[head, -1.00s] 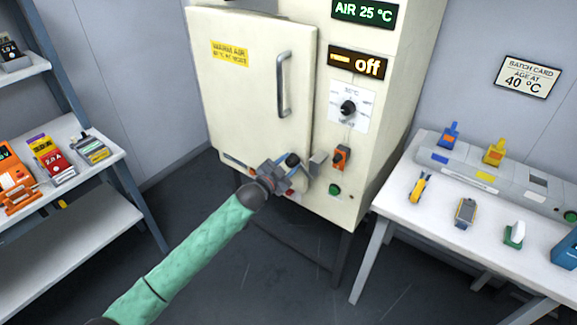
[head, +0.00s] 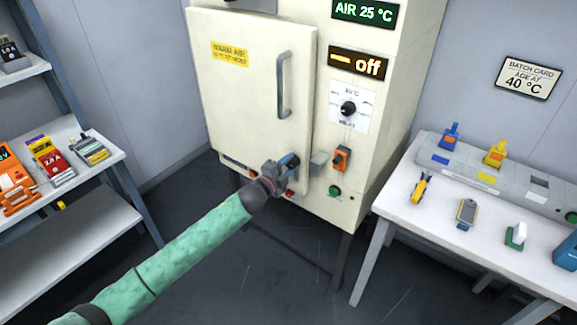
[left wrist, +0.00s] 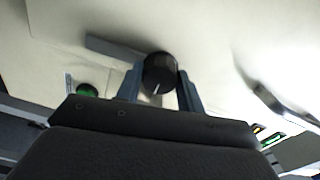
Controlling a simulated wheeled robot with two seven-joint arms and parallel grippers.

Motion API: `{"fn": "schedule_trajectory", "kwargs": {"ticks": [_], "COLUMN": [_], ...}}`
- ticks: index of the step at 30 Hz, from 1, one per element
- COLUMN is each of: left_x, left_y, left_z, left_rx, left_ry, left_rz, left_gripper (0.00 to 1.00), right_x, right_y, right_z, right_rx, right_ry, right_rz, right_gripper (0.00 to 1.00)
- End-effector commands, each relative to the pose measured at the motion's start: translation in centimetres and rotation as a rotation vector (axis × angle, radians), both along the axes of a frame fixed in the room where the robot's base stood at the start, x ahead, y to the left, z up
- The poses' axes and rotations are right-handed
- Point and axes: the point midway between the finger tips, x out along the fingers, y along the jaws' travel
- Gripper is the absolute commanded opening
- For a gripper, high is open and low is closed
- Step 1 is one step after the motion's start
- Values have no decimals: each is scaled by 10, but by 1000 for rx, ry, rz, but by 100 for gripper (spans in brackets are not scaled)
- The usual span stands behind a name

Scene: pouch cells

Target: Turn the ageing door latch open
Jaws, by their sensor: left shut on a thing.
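The cream ageing cabinet door (head: 245,85) stands closed in the head view, with a vertical bar handle (head: 284,85). The latch is near the door's lower right corner. Its dark round knob (left wrist: 160,72) shows in the left wrist view with a light pointer mark, and a grey bar (left wrist: 112,48) lies behind it. My left gripper (head: 290,162) reaches the latch from the lower left and mostly hides it in the head view. In the left wrist view its two fingers (left wrist: 160,88) are shut on the knob, one on each side. My right gripper is out of view.
A grey block (head: 318,162) sits beside the door edge. An orange switch (head: 342,158), a green button (head: 335,191) and a dial (head: 348,108) are on the panel to the right. The display (head: 358,64) reads off. A white table (head: 395,200) stands right, shelves (head: 100,210) left.

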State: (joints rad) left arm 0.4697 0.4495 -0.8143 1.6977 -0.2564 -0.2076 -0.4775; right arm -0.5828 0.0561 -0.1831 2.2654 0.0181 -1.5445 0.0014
Motion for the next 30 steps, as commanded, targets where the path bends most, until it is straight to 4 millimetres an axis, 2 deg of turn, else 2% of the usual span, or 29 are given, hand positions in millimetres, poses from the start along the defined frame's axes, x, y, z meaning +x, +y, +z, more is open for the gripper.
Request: {"fn": "schedule_trajectory", "kwargs": {"ticks": [20, 21, 24, 30], "left_x": [0, 0, 0, 0], "left_y": [0, 0, 0, 0], "left_z": [-1, -1, -1, -1], "left_rx": [52, 52, 51, 51], "left_ry": [-36, -36, -36, -36], "left_rz": [0, 0, 0, 0], "left_gripper": [0, 42, 59, 59], "right_x": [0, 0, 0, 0], "right_y": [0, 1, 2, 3], "right_z": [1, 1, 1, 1], "right_rx": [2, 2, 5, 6], "right_ry": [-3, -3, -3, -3], "right_rz": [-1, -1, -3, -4], "right_gripper": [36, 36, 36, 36]}}
